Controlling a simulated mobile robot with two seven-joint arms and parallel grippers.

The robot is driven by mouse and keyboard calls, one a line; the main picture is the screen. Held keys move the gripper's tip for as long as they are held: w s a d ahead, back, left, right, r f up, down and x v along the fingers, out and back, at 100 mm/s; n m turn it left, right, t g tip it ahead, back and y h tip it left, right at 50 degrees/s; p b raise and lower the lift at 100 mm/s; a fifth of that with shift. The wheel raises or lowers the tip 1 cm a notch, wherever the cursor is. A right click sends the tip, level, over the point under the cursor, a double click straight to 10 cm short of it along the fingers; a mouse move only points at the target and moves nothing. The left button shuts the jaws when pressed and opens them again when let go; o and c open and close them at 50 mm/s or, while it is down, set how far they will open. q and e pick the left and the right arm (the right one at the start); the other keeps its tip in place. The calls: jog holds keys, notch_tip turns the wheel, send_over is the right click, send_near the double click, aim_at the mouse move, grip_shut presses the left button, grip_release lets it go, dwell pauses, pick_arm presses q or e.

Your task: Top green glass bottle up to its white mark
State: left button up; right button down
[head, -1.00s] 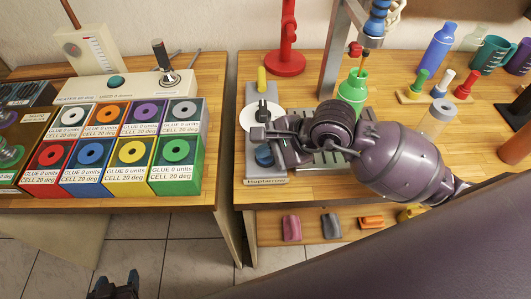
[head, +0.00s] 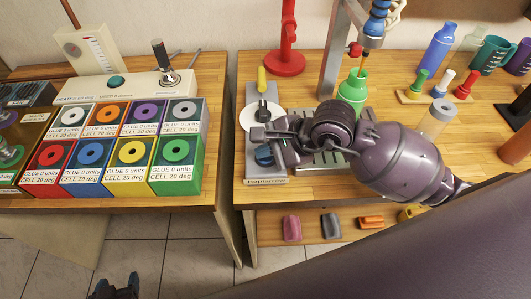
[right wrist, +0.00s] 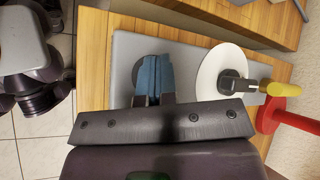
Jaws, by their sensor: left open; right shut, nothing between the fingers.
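The green glass bottle (head: 352,90) stands upright under the dispenser nozzle (head: 373,38). A thin yellowish line shows between nozzle and bottle mouth. My right arm hides the bottle's lower part, and I cannot make out its white mark or liquid level. My left gripper (head: 117,286) is open, low over the floor.
A white dial with a black lever (head: 262,112) and yellow handle sits behind the button. A red stand (head: 288,50) is at the back. Bottles and stoppers (head: 440,85) stand to the right. Coloured glue cells (head: 110,145) fill the left bench. A gap separates the benches.

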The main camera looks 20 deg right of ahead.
pick_arm(q)
jog(key=shift+w+r, duration=0.15)
jog(key=shift+w, duration=0.15)
dwell(0.4)
jog(key=shift+s, duration=0.3)
dwell(0.4)
jog(key=shift+w, duration=0.3)
dwell(0.6)
jog(key=shift+s, duration=0.3)
dwell(0.4)
jog(key=shift+w, duration=0.1)
dwell(0.3)
pick_arm(e)
jog(key=shift+r+p, duration=0.6)
jog(key=shift+r, duration=0.3)
pick_arm(q)
jog(key=shift+w+r, duration=0.35)
jog(key=shift+r, duration=0.35)
